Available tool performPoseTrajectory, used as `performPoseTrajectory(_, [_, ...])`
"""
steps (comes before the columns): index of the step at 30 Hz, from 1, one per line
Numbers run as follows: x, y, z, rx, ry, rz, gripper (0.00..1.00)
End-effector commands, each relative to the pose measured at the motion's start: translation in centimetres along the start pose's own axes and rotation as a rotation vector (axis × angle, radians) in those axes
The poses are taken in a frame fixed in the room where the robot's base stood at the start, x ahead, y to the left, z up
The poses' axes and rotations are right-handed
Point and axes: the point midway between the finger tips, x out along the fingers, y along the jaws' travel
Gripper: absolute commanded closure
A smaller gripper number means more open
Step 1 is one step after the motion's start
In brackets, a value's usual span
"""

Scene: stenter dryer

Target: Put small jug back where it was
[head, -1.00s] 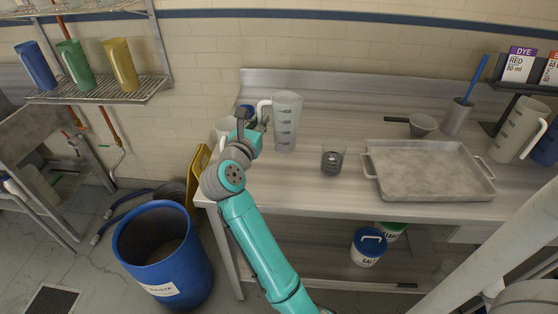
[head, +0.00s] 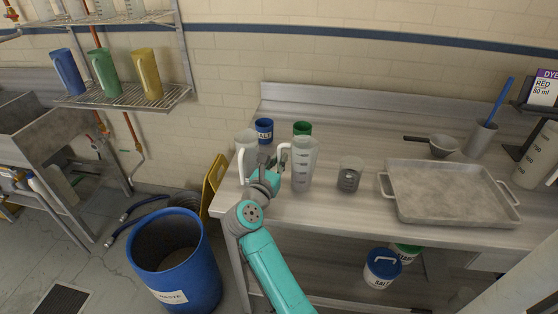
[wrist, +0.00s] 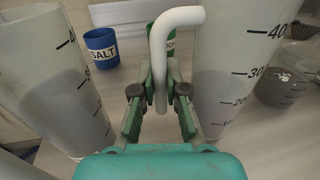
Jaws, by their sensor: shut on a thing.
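My gripper (head: 268,176) is shut on the white handle of a translucent jug with dark measuring marks (head: 304,165). In the wrist view the fingers (wrist: 160,95) close around the handle (wrist: 160,60), and the held jug (wrist: 232,65) stands to the right. The jug looks upright, close over or on the steel bench (head: 330,225); I cannot tell whether its base touches. A second translucent jug (head: 246,146) stands left of my gripper. It also shows in the wrist view (wrist: 50,80), close to the left finger.
A blue salt cup (head: 264,130) and a green cup (head: 302,128) stand behind the jugs. A blue waste barrel (head: 180,260) stands on the floor at the left.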

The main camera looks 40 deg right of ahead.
Motion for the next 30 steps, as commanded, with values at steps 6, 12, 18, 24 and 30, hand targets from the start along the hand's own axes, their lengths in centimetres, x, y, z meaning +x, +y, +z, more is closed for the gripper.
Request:
performPoseTrajectory(6, [0.0, 0.0, -0.2, 0.000, 0.000, 0.000, 0.76])
performPoseTrajectory(12, [0.0, 0.0, -0.2, 0.000, 0.000, 0.000, 0.63])
performPoseTrajectory(18, [0.0, 0.0, 0.0, 0.001, 0.000, 0.000, 0.63])
performPoseTrajectory(24, [-2.4, 0.1, 0.0, 0.000, 0.000, 0.004, 0.63])
performPoseTrajectory(30, [-6.5, 0.1, 0.0, -0.001, 0.001, 0.005, 0.63])
